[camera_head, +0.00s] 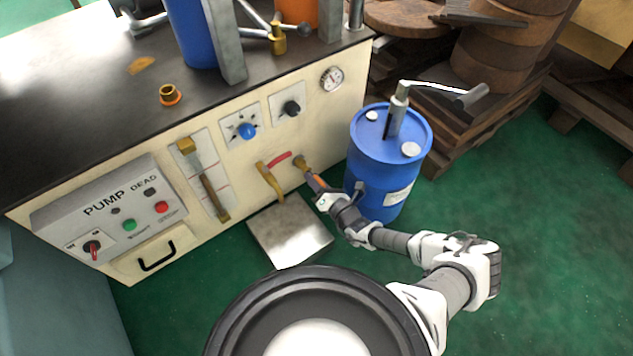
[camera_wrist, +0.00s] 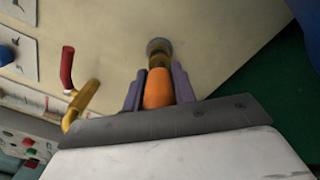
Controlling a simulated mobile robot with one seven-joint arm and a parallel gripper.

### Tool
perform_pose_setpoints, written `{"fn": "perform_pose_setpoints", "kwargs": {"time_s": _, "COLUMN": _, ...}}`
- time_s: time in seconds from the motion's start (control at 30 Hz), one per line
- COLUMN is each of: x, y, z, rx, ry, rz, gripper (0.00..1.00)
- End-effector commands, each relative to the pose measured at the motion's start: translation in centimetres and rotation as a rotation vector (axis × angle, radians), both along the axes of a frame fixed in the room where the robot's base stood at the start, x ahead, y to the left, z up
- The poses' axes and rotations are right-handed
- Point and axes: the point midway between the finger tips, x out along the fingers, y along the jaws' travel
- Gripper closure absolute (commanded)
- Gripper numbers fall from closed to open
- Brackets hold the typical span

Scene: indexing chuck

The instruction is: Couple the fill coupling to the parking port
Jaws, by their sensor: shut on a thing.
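My gripper (camera_head: 317,185) is at the front panel of the bench, beside the blue drum. In the wrist view its two fingers (camera_wrist: 158,86) are shut on the fill coupling, which has an orange sleeve (camera_wrist: 158,90) and a brass front end. The coupling points at the panel, and its brass end lines up with a round grey-rimmed port (camera_wrist: 158,46) there. In the head view a brass fitting (camera_head: 299,162) shows at that spot. I cannot tell whether the coupling is seated or only touching, nor whether this is the parking port.
A yellow spout (camera_head: 270,182) with a red lever (camera_head: 278,160) is just left of my gripper, above a metal plate (camera_head: 290,238). The blue drum (camera_head: 385,170) stands close on the right. A brass fitting with an orange ring (camera_head: 170,95) sits on the bench top.

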Motion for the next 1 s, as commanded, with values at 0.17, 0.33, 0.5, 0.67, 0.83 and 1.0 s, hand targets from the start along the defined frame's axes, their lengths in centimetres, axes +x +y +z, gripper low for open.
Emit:
{"fn": "perform_pose_setpoints", "kwargs": {"time_s": 0.17, "x": 0.4, "y": 0.3, "z": 0.0, "rx": 0.0, "ry": -0.001, "rz": 0.001, "gripper": 1.0}}
{"fn": "perform_pose_setpoints", "kwargs": {"time_s": 0.33, "x": 0.8, "y": 0.6, "z": 0.0, "rx": 0.002, "ry": -0.001, "rz": 0.0, "gripper": 1.0}}
{"fn": "perform_pose_setpoints", "kwargs": {"time_s": 0.5, "x": 1.0, "y": 0.7, "z": 0.1, "rx": 0.002, "ry": -0.001, "rz": 0.0, "gripper": 1.0}}
{"fn": "perform_pose_setpoints", "kwargs": {"time_s": 0.67, "x": 0.8, "y": 0.5, "z": 0.1, "rx": 0.0, "ry": -0.001, "rz": -0.001, "gripper": 1.0}}
{"fn": "perform_pose_setpoints", "kwargs": {"time_s": 0.83, "x": 0.3, "y": 0.1, "z": 0.0, "rx": 0.001, "ry": 0.001, "rz": -0.001, "gripper": 1.0}}
{"fn": "perform_pose_setpoints", "kwargs": {"time_s": 1.0, "x": -0.2, "y": -0.2, "z": 0.1, "rx": 0.0, "ry": -0.001, "rz": -0.001, "gripper": 1.0}}
